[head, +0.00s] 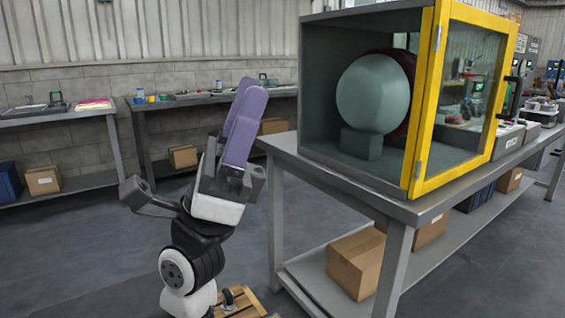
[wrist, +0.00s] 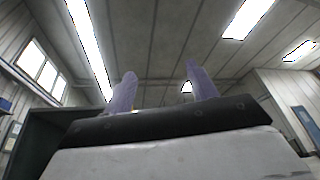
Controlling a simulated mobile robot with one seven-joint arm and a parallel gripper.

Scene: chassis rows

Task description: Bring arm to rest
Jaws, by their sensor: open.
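My gripper (head: 250,108) stands raised at the left of the workbench in the head view, with its purple fingers pointing up. In the wrist view my gripper (wrist: 158,84) shows its two purple fingers well apart, with nothing between them and the ceiling behind. My arm is folded up beneath the gripper, in front of the bench's left end. The fingers touch nothing that I can see.
A pale round object (head: 373,95) on a block is inside. Cardboard boxes (head: 357,262) lie on the lower shelf. Floor at the left is clear.

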